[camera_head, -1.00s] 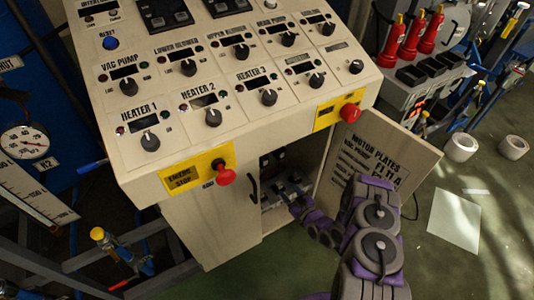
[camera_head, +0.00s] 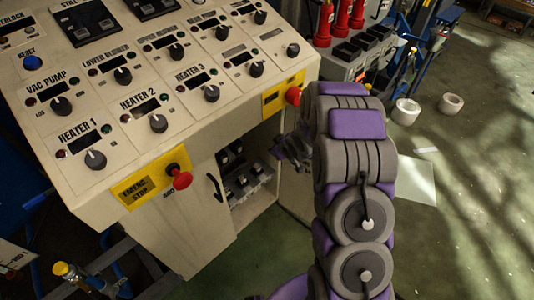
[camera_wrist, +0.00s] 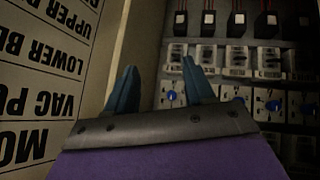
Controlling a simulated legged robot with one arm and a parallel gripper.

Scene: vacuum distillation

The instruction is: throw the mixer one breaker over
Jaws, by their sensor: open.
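In the head view the cabinet (camera_head: 187,203) under the control panel stands open, with rows of breakers (camera_head: 243,181) inside. My gripper (camera_head: 285,150) is at the right side of the opening, partly hidden by my arm. In the wrist view my gripper (camera_wrist: 158,82) is open, its two blue-grey fingers apart with nothing between them. Rows of grey breakers (camera_wrist: 205,55) lie beyond and to the right of the fingers, with black red-marked units (camera_wrist: 226,20) above and blue-knobbed units (camera_wrist: 172,96) below. No mixer one label is readable.
The open door's labelled inner face (camera_wrist: 40,60) fills the wrist view's left side, upside down. A red emergency stop button (camera_head: 181,179) and another red button (camera_head: 293,95) stick out from the panel front. Clear floor (camera_head: 460,210) lies to the right.

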